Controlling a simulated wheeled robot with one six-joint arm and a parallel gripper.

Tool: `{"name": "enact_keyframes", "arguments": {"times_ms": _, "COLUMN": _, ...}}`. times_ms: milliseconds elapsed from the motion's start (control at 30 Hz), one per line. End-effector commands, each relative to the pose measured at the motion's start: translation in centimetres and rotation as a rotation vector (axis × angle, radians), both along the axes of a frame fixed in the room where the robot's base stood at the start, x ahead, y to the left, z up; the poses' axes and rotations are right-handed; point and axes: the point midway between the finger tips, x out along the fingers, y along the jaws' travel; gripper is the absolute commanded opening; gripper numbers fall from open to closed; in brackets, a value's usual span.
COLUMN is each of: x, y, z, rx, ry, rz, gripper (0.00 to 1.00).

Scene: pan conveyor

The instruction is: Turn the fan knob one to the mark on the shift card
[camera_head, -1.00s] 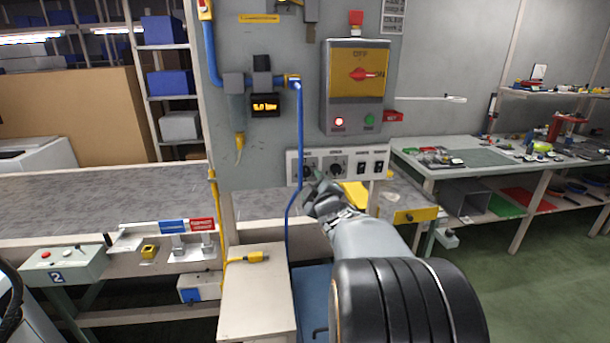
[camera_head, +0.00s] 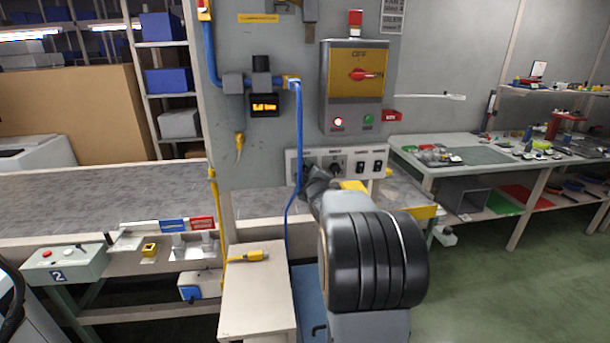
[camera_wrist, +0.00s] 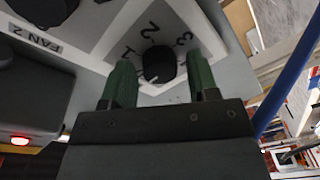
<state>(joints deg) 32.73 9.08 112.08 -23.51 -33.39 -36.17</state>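The black round knob (camera_wrist: 159,64) sits on a pale dial plate marked 1, 2 and 3 in the wrist view. My gripper (camera_wrist: 158,72) is open, with one green finger on each side of this knob. I see gaps and no clear grip. A second dark knob (camera_wrist: 40,8) is at upper left, beside the label "FAN 2". In the head view my gripper (camera_head: 310,178) is at the left knob of the white switch panel (camera_head: 378,155) and partly covers it. The right knob (camera_head: 337,166) shows. The knob's pointer is hard to read. I cannot identify the shift card; a printed sheet (camera_head: 392,16) hangs at the top.
A blue hose (camera_head: 299,120) hangs down across the panel's left part, close to my gripper; it is at right in the wrist view (camera_wrist: 290,75). A yellow switch box (camera_head: 352,85) is above the panel. A pale cabinet (camera_head: 258,300) stands below.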

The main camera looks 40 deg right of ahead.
Motion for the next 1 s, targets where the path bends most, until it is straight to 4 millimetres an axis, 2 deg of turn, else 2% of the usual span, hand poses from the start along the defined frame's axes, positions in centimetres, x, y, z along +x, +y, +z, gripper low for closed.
{"name": "enact_keyframes", "arguments": {"times_ms": 67, "x": -0.01, "y": 0.01, "z": 0.01, "rx": 0.0, "ry": 0.0, "rz": 0.0, "gripper": 0.47}}
{"name": "enact_keyframes", "arguments": {"times_ms": 433, "x": -0.01, "y": 0.04, "z": -0.02, "rx": 0.0, "ry": 0.001, "rz": 0.001, "gripper": 0.11}}
{"name": "enact_keyframes", "arguments": {"times_ms": 467, "x": 0.0, "y": 0.68, "z": 0.0, "rx": 0.001, "ry": 0.0, "rz": 0.003, "gripper": 0.11}}
{"name": "enact_keyframes", "arguments": {"times_ms": 767, "x": 0.05, "y": 0.17, "z": -0.24, "rx": 0.053, "ry": -0.026, "rz": 0.003, "gripper": 0.11}}
{"name": "enact_keyframes", "arguments": {"times_ms": 1000, "x": 0.01, "y": 0.09, "z": -0.44, "rx": 0.212, "ry": -0.104, "rz": 0.003, "gripper": 0.11}}
